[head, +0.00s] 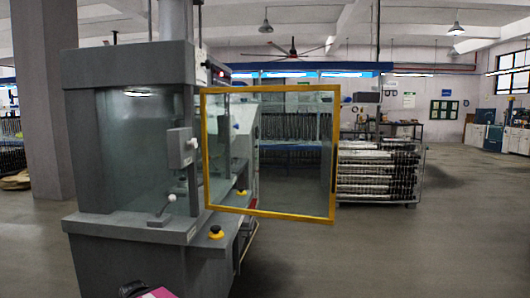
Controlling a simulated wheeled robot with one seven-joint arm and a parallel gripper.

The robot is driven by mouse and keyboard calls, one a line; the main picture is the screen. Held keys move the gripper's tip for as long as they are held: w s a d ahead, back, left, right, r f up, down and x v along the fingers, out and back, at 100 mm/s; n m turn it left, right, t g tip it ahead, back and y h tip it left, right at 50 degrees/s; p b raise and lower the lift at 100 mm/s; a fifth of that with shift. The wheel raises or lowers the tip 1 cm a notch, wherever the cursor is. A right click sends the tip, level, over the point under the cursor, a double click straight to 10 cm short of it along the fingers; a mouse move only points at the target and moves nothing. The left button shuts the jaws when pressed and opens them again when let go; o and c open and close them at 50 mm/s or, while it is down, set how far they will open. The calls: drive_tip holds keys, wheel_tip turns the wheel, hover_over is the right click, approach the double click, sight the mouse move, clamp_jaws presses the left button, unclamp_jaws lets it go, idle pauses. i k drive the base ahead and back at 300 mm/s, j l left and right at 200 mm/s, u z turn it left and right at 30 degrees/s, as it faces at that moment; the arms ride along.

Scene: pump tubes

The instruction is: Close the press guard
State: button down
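The press (128,65) is a large grey machine at the left. Its guard (270,215) is a clear pane in a yellow frame. The guard stands open, swung out to the right of the press, with its left side near the press body. A dark strip, possibly a handle, shows on the guard's right edge. A small black and pink part pokes in at the bottom edge, probably mine. I cannot make out my gripper's fingers, and nothing touches the guard.
Yellow-and-black buttons (216,232) sit on the press's ledge. A lever with a white knob (171,198) stands in the press front. A rack of tubes (378,175) stands behind the guard. The floor (440,250) at the right is clear. A pillar (43,100) stands at left.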

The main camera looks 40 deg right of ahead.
sight(336, 88)
drive_tip(key=z, duration=1.55)
